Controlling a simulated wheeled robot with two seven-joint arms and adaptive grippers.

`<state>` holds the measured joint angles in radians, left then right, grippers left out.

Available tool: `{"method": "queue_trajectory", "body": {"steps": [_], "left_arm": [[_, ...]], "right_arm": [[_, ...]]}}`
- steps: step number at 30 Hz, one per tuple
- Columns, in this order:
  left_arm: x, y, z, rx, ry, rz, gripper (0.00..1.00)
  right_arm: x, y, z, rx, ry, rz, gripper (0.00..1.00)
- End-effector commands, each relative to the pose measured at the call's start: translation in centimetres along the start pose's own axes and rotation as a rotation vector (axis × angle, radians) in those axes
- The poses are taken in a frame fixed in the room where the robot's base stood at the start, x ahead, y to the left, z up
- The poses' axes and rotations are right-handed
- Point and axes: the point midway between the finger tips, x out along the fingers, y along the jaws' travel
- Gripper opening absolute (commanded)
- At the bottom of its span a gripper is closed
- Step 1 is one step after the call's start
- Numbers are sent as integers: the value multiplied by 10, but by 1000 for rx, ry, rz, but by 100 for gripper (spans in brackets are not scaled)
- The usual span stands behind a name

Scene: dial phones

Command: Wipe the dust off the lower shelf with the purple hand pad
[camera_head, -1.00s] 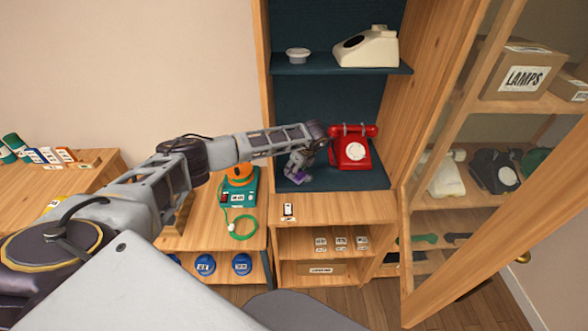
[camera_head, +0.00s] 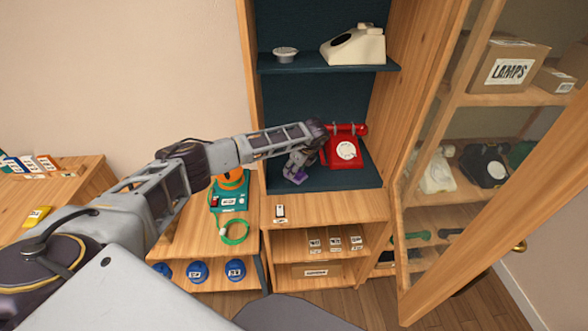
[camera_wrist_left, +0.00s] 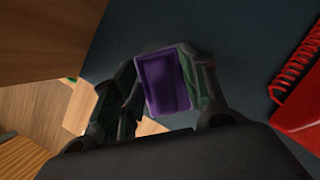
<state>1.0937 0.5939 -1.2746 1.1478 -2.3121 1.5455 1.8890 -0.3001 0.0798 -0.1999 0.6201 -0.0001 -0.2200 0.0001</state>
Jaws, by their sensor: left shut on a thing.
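My left gripper (camera_head: 298,166) reaches into the lower compartment of the open cabinet. It is shut on the purple hand pad (camera_wrist_left: 164,84), which lies between its fingers in the left wrist view. In the head view a bit of the purple pad (camera_head: 296,177) shows below the fingers, low over the left front part of the lower shelf (camera_head: 340,178). I cannot tell whether the pad touches the shelf. The shelf is dark teal, and I cannot make out dust on it. My right gripper is not in view.
A red dial phone (camera_head: 345,150) stands on the lower shelf just right of my left gripper; its coiled cord (camera_wrist_left: 297,66) is near. A cream phone (camera_head: 355,46) and a small bowl (camera_head: 285,54) stand on the upper shelf. An open glass door (camera_head: 450,190) is at right.

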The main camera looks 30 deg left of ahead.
Motion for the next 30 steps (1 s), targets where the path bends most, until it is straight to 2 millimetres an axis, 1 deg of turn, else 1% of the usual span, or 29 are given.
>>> {"method": "queue_trajectory", "body": {"steps": [21, 30], "left_arm": [[-10, -24, -22, 1, 0, -1, 18], [-12, -26, -23, 0, 0, 0, 18]], "right_arm": [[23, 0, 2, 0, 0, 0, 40], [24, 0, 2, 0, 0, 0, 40]]}}
